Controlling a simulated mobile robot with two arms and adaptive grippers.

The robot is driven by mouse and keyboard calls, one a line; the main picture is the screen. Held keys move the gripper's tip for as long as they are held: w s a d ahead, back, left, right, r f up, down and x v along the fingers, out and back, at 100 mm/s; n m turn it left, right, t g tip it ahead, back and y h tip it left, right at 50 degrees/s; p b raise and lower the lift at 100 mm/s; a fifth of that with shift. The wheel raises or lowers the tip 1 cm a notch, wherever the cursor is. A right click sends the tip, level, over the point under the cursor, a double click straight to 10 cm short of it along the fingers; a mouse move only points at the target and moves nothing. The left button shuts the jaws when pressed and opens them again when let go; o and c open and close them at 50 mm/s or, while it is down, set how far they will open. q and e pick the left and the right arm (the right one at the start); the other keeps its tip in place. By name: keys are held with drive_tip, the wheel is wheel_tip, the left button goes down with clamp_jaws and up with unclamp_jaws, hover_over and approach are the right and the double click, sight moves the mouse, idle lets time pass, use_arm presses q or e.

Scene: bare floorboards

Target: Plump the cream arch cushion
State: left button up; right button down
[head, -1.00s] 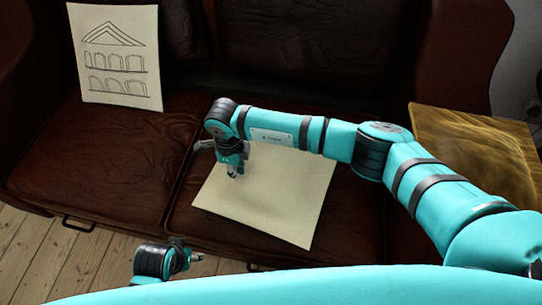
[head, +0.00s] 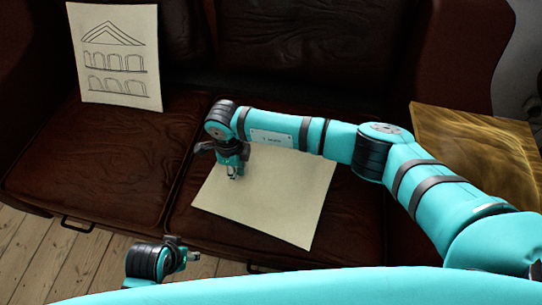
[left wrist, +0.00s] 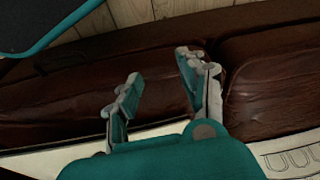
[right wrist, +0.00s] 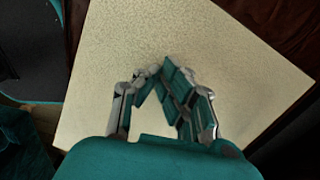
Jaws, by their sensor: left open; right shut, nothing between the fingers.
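A cream cushion with arches and a pediment drawn in black (head: 115,58) leans upright against the sofa back at the left. Part of its arches shows in the left wrist view (left wrist: 292,160). A plain cream cushion (head: 275,205) lies flat on the right seat; no drawing shows on its upper face. My right gripper (head: 234,176) points down over this cushion's upper left part. It is shut and empty, its fingertips together in the right wrist view (right wrist: 152,70); contact with the cushion cannot be told. My left gripper (head: 192,256) is open and empty before the sofa front (left wrist: 158,65).
The dark brown leather sofa (head: 95,160) fills most of the view. A wooden side table (head: 475,140) stands at the right. Floorboards (head: 45,255) show at the lower left. The left seat in front of the arch drawing is clear.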

use_arm(q)
drive_tip(key=shift+s+r, duration=0.15)
drive_tip(key=shift+r, duration=0.05)
use_arm(e)
drive_tip(key=shift+f, duration=0.1)
use_arm(q)
drive_tip(key=shift+r, duration=0.3)
use_arm(e)
drive_tip(key=shift+f, duration=0.1)
use_arm(q)
drive_tip(key=shift+r+b, duration=0.3)
drive_tip(key=shift+r, duration=0.1)
use_arm(e)
drive_tip(key=shift+f, duration=0.15)
use_arm(q)
drive_tip(key=shift+r, duration=0.1)
use_arm(e)
drive_tip(key=shift+s+f, duration=0.1)
use_arm(q)
drive_tip(key=shift+r, duration=0.3)
drive_tip(key=shift+a+r, duration=0.1)
drive_tip(key=shift+r, duration=0.35)
use_arm(e)
drive_tip(key=shift+f, duration=0.25)
use_arm(q)
drive_tip(key=shift+s+r+b, duration=0.15)
drive_tip(key=shift+r+b, duration=0.1)
drive_tip(key=shift+b, duration=0.05)
use_arm(e)
drive_tip(key=shift+f, duration=0.1)
